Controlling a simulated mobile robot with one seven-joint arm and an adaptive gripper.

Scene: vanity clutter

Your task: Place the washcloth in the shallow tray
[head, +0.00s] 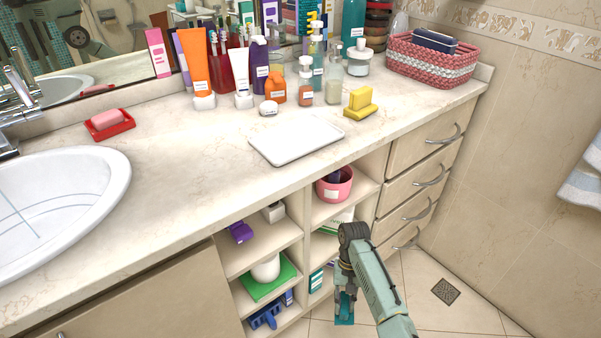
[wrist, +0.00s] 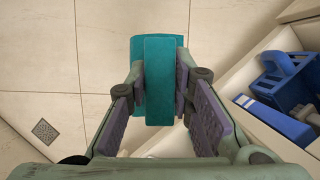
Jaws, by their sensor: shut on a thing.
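The washcloth (wrist: 165,60) is teal and looks folded. In the wrist view it sits between the two finger pads of my gripper (wrist: 162,98), which is shut on it. In the head view my gripper (head: 345,292) hangs low in front of the open shelves, below the counter top. The washcloth (head: 345,312) shows there at its lower end, partly hidden by the gripper. The shallow tray (head: 297,141) is white, rectangular and empty. It lies flat on the counter near the front edge, above and left of my gripper.
A woven basket (head: 430,62) is at the back right. The counter's front edge and shelves holding a pink bowl (head: 334,186) lie near my arm.

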